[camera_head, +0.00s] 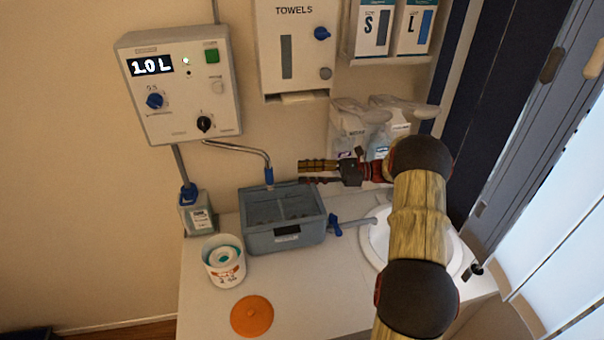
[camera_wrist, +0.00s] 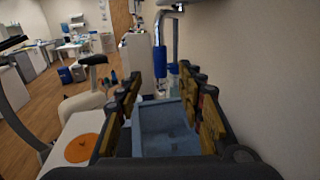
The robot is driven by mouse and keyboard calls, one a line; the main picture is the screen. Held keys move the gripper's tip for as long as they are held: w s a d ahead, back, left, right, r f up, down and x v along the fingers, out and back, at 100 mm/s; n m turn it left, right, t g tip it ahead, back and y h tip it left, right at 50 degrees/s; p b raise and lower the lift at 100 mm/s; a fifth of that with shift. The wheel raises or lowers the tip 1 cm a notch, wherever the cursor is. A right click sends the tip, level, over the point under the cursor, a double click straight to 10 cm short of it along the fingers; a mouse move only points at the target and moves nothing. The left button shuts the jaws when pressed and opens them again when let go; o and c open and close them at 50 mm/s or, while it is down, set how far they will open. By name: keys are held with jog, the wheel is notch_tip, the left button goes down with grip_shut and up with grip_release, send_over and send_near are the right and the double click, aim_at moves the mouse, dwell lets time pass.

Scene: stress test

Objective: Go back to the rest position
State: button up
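My gripper (camera_head: 302,173) is at the end of my arm, above the counter and over the right part of a grey-blue tub (camera_head: 287,240). Its fingers point left. In the wrist view my gripper (camera_wrist: 163,76) shows two fingers spread well apart with nothing held between them. The tub (camera_wrist: 165,143) shows beyond and below the gap. A metal spout with a blue tip (camera_head: 269,176) hangs above the tub, left of the fingers. No rest position is marked in either view.
A control box (camera_head: 180,85) on the wall reads 1.0 L. A towel dispenser (camera_head: 295,50) and soap bottles (camera_head: 378,145) are near my arm. A white canister (camera_head: 226,274), an orange lid (camera_head: 252,316) and a sink (camera_head: 375,240) are on the counter.

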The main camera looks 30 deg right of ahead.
dwell(0.4)
jog(key=s+f+n+g+h, duration=0.1)
jog(key=f, duration=0.2)
jog(key=s+a+f+n, duration=0.1)
jog(key=s+f, duration=0.1)
jog(key=f, duration=0.1)
jog(key=s+a+f+g+h, duration=0.1)
jog(key=f, duration=0.2)
jog(key=shift+s+f+n+g+h, duration=0.25)
jog(key=shift+f+n+g+h, duration=0.05)
jog(key=shift+f+n, duration=0.1)
jog(key=s+a+n+g+h+b, duration=0.1)
jog(key=s+a+n+g+h, duration=0.3)
jog(key=s, duration=0.3)
jog(key=s+a+n+g+h+b, duration=0.1)
jog(key=s+a+n+g+h, duration=0.15)
jog(key=s+a+n, duration=0.35)
jog(key=s+a+r+n+t+h+b, duration=0.2)
jog(key=s+a+r+n+h+b, duration=0.1)
jog(key=s+a+r+n, duration=0.2)
jog(key=s+a+r+n+t+h+b, duration=0.3)
jog(key=s+a+r+n, duration=0.3)
jog(key=s, duration=0.4)
jog(key=shift+s+r+t, duration=0.3)
jog(key=shift+r+t, duration=0.05)
